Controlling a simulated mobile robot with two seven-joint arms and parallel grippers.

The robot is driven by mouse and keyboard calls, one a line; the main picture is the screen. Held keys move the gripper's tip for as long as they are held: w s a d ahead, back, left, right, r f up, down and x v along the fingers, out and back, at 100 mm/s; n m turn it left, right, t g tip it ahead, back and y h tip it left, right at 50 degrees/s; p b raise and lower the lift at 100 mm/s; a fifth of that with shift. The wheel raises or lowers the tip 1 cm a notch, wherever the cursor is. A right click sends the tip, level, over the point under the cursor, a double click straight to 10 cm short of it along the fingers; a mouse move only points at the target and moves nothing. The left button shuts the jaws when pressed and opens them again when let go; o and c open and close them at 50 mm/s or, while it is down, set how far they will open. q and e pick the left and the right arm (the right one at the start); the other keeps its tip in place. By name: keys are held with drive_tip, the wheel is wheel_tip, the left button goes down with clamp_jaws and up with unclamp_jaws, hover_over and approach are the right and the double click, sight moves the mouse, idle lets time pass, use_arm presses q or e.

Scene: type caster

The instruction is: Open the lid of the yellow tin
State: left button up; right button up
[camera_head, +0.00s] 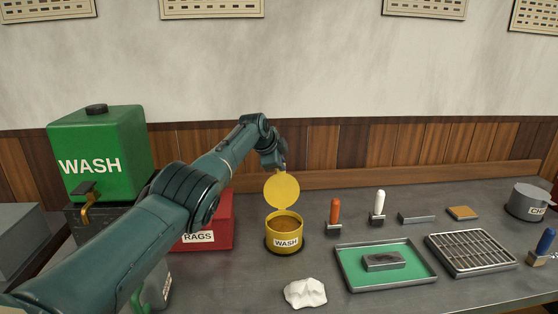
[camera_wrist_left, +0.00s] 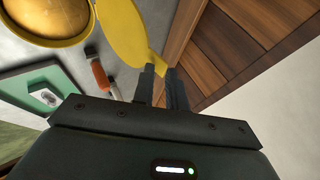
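In the left wrist view the tin's rim (camera_wrist_left: 88,38) and the lid (camera_wrist_left: 122,30) show at the top. My left gripper (camera_head: 281,168) is at the lid's upper edge. In the wrist view its fingers (camera_wrist_left: 161,74) are close together, with the lid's narrow tab between their tips. My right gripper is in neither view.
A red RAGS box (camera_head: 215,225) and a green WASH container (camera_head: 108,150) stand left of the tin. A crumpled white rag (camera_head: 305,293) lies in front. Orange-handled (camera_head: 334,212) and white-handled (camera_head: 378,205) brushes and a green tray (camera_head: 350,275) are to the right.

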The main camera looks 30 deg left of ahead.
use_arm(q)
drive_tip(key=shift+o, duration=1.3)
drive_tip(key=shift+a+f, duration=0.15)
drive_tip(key=shift+f, duration=0.4)
drive_tip(key=shift+w, duration=0.1)
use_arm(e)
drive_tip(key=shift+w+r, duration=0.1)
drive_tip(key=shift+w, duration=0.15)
use_arm(q)
drive_tip(key=shift+a+r, duration=0.1)
drive_tip(key=shift+r, duration=0.1)
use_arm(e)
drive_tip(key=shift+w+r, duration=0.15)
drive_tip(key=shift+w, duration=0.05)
use_arm(q)
drive_tip(key=shift+r, duration=0.1)
drive_tip(key=shift+a+r+p, duration=0.1)
drive_tip(key=shift+r+p, duration=0.1)
drive_tip(key=shift+p, duration=0.1)
drive_tip(key=b+v, duration=0.1)
drive_tip(key=v, duration=1.1)
drive_tip(key=shift+s+d, duration=0.3)
drive_tip(key=shift+s, duration=0.05)
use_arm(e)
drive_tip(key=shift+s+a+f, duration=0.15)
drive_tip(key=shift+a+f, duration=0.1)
use_arm(q)
drive_tip(key=shift+r, duration=0.15)
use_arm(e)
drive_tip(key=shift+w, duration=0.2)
